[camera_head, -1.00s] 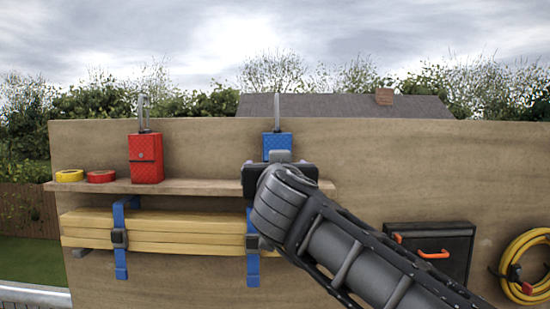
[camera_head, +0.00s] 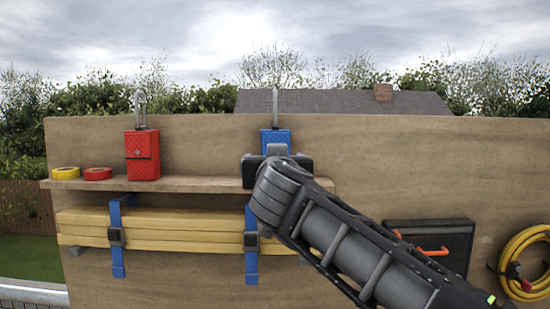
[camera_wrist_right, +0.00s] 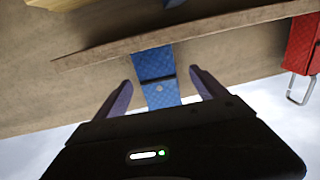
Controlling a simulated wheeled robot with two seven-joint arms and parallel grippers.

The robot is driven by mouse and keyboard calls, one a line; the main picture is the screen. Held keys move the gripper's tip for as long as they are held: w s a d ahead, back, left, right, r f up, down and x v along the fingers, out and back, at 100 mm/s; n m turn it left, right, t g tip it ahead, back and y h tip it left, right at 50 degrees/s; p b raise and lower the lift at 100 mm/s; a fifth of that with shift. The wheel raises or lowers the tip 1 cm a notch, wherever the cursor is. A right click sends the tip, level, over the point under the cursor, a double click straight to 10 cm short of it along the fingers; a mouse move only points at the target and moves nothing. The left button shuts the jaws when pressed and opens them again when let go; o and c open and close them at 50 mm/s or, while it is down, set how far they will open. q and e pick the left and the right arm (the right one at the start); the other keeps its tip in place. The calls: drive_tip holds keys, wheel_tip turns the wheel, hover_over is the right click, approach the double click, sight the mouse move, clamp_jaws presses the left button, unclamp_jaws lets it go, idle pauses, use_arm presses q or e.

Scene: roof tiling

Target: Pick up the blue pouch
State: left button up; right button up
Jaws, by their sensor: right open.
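The blue pouch (camera_head: 274,137) stands upright on the wooden shelf, with a grey metal loop above it. My right arm hides its lower part in the head view. The right wrist view shows the pouch (camera_wrist_right: 154,66) upside down, between and just beyond the two fingers of my right gripper (camera_wrist_right: 159,82). The right gripper is open, and I see no finger touching the pouch. In the head view the body of this gripper (camera_head: 277,170) is in front of the pouch and the fingers are hidden. My left gripper is not in view.
A red pouch (camera_head: 142,155) stands on the shelf (camera_head: 200,186) further left, beside red tape (camera_head: 97,174) and yellow tape (camera_head: 65,173). Boards (camera_head: 180,225) hang below in blue straps. A dark case (camera_head: 440,240) and a yellow hose (camera_head: 527,262) are at right.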

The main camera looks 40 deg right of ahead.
drive_tip(key=x, duration=0.5)
drive_tip(key=shift+d+f, duration=0.15)
drive_tip(key=shift+d, duration=0.1)
idle(0.4)
clamp_jaws()
idle(0.8)
